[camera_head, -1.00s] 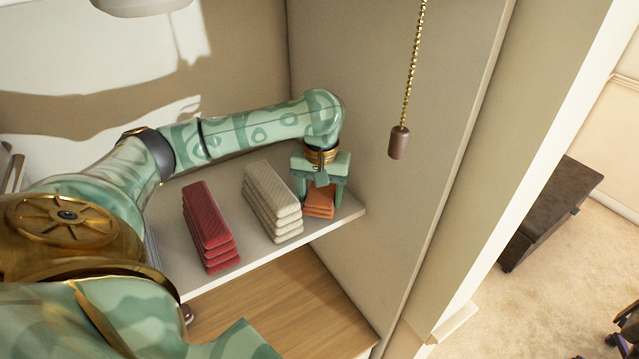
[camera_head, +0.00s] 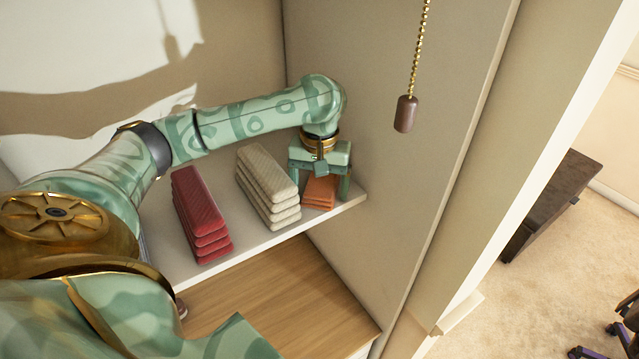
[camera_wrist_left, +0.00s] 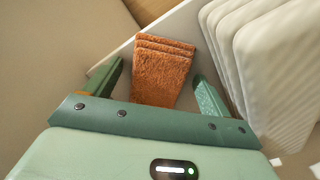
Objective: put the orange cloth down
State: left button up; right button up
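The orange cloth (camera_head: 319,192) is a folded stack lying on the white shelf (camera_head: 190,273) at its right end, close to the side wall. In the left wrist view the orange cloth (camera_wrist_left: 160,72) lies between the two fingers, with a gap on each side. My left gripper (camera_head: 320,190) points down over the cloth and is open around it, not pinching it. It also shows open in the left wrist view (camera_wrist_left: 163,90). The gripper's body hides part of the cloth in the head view. My right gripper is not in view.
A cream folded stack (camera_head: 268,190) stands just left of the orange cloth, close to one finger. A red folded stack (camera_head: 200,215) lies farther left. The cabinet side wall (camera_head: 370,170) is close on the right. A pull chain with a brown knob (camera_head: 405,114) hangs in front.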

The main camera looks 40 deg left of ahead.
aim_at(320, 188)
pick_arm(q)
jog(key=shift+r, duration=0.1)
notch_tip(320, 188, up, 12)
jog(key=p, duration=0.4)
dwell(0.3)
